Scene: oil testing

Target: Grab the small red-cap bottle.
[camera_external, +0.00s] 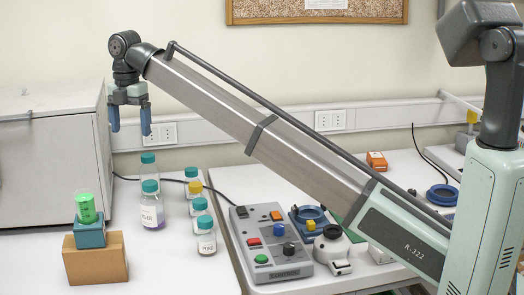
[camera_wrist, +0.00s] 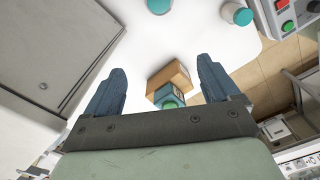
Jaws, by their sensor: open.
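I see no bottle with a red cap in either view. Several clear bottles with teal caps stand on the white bench in the external view, one of them with a white label (camera_external: 152,214). A small green container (camera_external: 86,208) sits on a teal box (camera_external: 89,234); a green round top also shows in the wrist view (camera_wrist: 170,104). My gripper (camera_external: 131,131) is open and empty, pointing down above the bench, higher than the bottles and behind the green container. Its two blue fingers show apart in the wrist view (camera_wrist: 161,66).
A brown cardboard box (camera_external: 95,262) supports the teal box. A large grey cabinet (camera_external: 45,155) stands at the left. A control panel with coloured buttons (camera_external: 268,243) lies right of the bottles. Bare bench lies between the cardboard box and the bottles.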

